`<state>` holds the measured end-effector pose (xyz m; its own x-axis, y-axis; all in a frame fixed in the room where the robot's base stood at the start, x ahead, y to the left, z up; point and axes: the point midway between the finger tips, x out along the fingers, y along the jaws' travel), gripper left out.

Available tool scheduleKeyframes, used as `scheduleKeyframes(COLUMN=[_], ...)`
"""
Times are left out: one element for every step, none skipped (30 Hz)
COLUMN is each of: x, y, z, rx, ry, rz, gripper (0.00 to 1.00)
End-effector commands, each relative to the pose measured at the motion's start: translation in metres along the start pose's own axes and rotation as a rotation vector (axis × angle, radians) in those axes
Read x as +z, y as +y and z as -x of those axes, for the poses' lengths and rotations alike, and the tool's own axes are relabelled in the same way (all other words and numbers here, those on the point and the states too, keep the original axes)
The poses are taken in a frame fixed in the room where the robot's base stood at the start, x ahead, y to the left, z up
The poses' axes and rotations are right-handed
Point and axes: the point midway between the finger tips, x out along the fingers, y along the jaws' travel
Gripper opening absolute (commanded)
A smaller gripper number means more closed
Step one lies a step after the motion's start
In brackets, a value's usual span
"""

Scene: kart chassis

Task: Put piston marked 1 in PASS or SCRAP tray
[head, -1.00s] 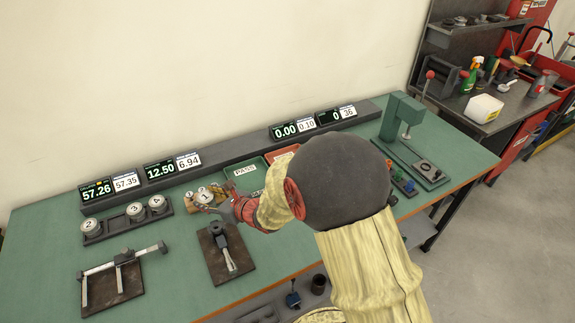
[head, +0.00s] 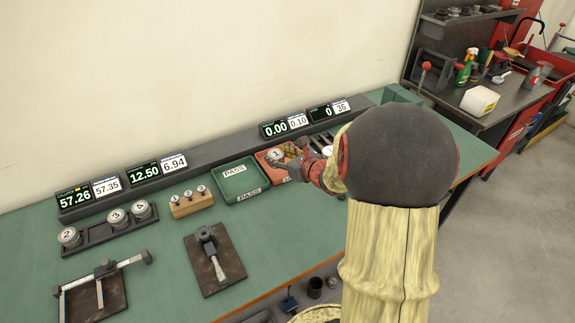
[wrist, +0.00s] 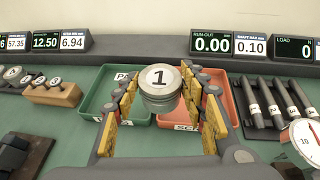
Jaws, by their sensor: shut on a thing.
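The piston marked 1 (head: 275,155) is a round metal piece with its numbered top facing up. My gripper (head: 289,160) is shut on it and holds it raised; the piston (wrist: 160,84) sits between the fingers in the wrist view. The green PASS tray (head: 226,181) is on the bench to the left of the gripper. The red tray (head: 262,167), its label partly hidden and starting "SC" in the wrist view, is beside it. In the head view the piston is over the red tray; in the wrist view it overlaps the border between the trays.
Pistons 2, 3 and 4 (head: 117,216) stand in a dark rack at left. A wooden block (head: 192,202) with small numbered pieces is left of the PASS tray. Displays line the back. Dark shafts (wrist: 275,105) and a dial gauge (wrist: 307,138) are at right.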

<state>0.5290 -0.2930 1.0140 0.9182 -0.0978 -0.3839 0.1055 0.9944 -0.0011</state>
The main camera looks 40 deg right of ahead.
Motion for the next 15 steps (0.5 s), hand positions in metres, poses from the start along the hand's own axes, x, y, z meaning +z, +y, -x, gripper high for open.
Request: scheduleKeyframes(x=[-0.005, -0.006, -0.008, -0.01, -0.011, -0.015, -0.021, -0.025, -0.03, -0.034, -0.037, -0.041, -0.043, -0.045, -0.047], y=[-0.011, -0.016, -0.023, -0.028, -0.034, -0.04, -0.043, -0.047, -0.052, -0.056, -0.059, -0.063, -0.065, -0.067, -0.069], z=[-0.009, -0.013, -0.018, -0.022, -0.027, -0.032, -0.037, -0.041, -0.047, -0.051, -0.054, -0.059, -0.061, -0.063, -0.066], rx=[-0.001, -0.001, -0.001, -0.001, -0.001, 0.0, 0.001, 0.001, 0.001, 0.001, 0.001, 0.001, 0.001, 0.001, 0.001], ry=[0.001, 0.001, 0.0, 0.0, 0.0, 0.001, 0.001, 0.002, 0.001, 0.001, 0.001, 0.001, 0.0, 0.0, 0.0], rz=[-0.001, 0.0, 0.0, -0.001, -0.001, -0.002, -0.002, -0.002, -0.001, -0.001, -0.001, -0.001, 0.0, 0.0, 0.0], gripper=[0.1, 0.1, 0.1, 0.1, 0.1, 0.1, 0.1, 0.1, 0.1, 0.1, 0.1, 0.1, 0.1, 0.1, 0.1])
